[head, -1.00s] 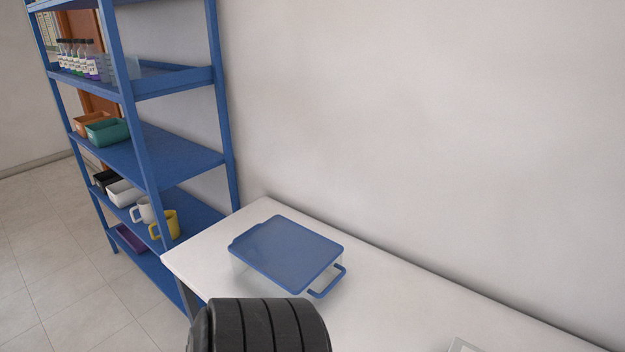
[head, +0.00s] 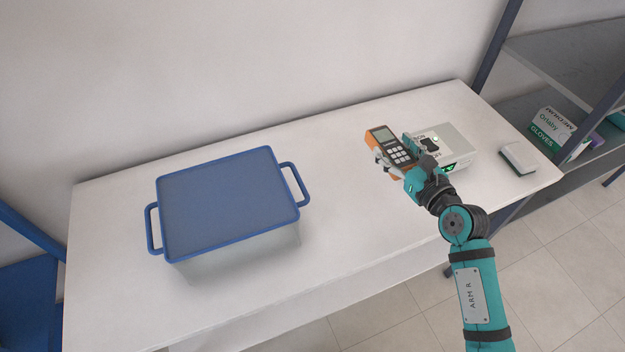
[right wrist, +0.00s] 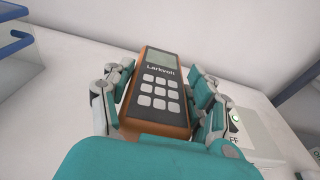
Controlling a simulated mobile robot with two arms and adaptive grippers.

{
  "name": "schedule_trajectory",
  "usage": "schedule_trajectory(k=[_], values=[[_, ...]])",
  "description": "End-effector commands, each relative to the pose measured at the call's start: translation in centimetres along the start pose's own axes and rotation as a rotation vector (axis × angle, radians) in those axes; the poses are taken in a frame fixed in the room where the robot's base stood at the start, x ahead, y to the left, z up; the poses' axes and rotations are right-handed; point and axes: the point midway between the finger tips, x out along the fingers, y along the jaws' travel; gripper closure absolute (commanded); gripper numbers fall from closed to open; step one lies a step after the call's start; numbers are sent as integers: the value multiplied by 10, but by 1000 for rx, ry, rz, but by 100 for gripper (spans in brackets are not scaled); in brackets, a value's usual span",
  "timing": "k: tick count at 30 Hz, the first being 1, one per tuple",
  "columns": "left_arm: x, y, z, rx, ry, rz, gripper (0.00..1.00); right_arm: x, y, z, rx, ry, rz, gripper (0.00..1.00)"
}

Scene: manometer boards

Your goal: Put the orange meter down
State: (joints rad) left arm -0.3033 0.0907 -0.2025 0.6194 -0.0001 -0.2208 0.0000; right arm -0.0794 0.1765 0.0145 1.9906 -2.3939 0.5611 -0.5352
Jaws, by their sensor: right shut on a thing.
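The orange meter (head: 391,146) has a dark face, a grey screen and light keys. My right gripper (head: 398,164) is shut on it, near the back right of the white table. In the right wrist view the meter (right wrist: 157,88) sits between the two fingers of the right gripper (right wrist: 158,105), its screen end pointing away from me. I cannot tell whether its underside touches the table. My left gripper is not in view.
A clear box with a blue lid (head: 228,203) stands on the left of the white table (head: 345,215). A grey-white box with a green light (head: 455,147) stands right beside the gripper. A small white block (head: 518,158) lies further right. The table's middle is clear.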

Motion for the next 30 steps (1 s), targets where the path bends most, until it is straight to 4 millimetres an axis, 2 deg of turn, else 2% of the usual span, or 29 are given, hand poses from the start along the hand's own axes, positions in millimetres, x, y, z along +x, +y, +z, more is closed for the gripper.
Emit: schedule_trajectory(k=[1,3,6,12,17,22,25,30], values=[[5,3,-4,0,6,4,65,15,-1,1,4,-7,-4,84],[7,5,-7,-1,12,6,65,27,-2,-1,6,-2,-8,84],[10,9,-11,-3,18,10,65,36,-1,-14,5,4,-8,84],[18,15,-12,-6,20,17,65,41,-1,-50,3,5,-8,84],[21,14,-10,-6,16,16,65,43,-1,-64,4,2,-7,84],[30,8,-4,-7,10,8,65,46,-1,-90,3,4,-8,85],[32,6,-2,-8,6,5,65,48,-1,-97,3,2,-9,85],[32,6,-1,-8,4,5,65,48,-1,-97,5,0,-10,85]])
